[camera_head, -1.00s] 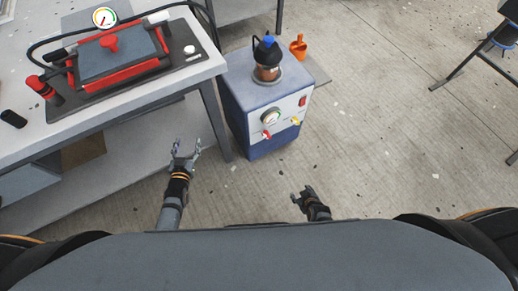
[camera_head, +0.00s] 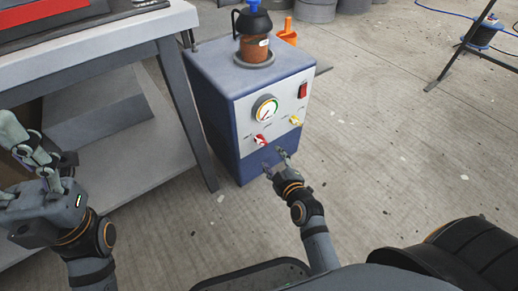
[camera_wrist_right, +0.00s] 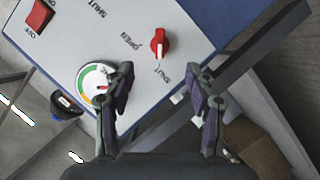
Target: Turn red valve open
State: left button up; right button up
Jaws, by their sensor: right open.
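The red valve (camera_head: 260,140) is a small knob on the front panel of the blue-and-white machine (camera_head: 222,128), below the round gauge (camera_head: 265,108). My right gripper (camera_head: 276,164) is open and empty, just below and in front of the panel. In the wrist view its fingers (camera_wrist_right: 159,75) are spread, with the valve beyond their tips, not touched. My left gripper (camera_head: 40,150) is at the left, fingers apart and empty.
A yellow valve (camera_head: 295,121) and a red switch (camera_head: 303,90) are on the same panel. A brown pot with a black top (camera_head: 254,46) stands on the machine. A workbench (camera_head: 110,35) is on the left.

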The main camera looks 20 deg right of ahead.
aim_at(264, 144)
jog(key=b+x, duration=0.4)
jog(key=x, duration=0.5)
jog(key=shift+w+f, duration=0.1)
jog(key=shift+f, duration=0.05)
jog(key=shift+w+b, duration=0.35)
jog(key=shift+w, duration=0.25)
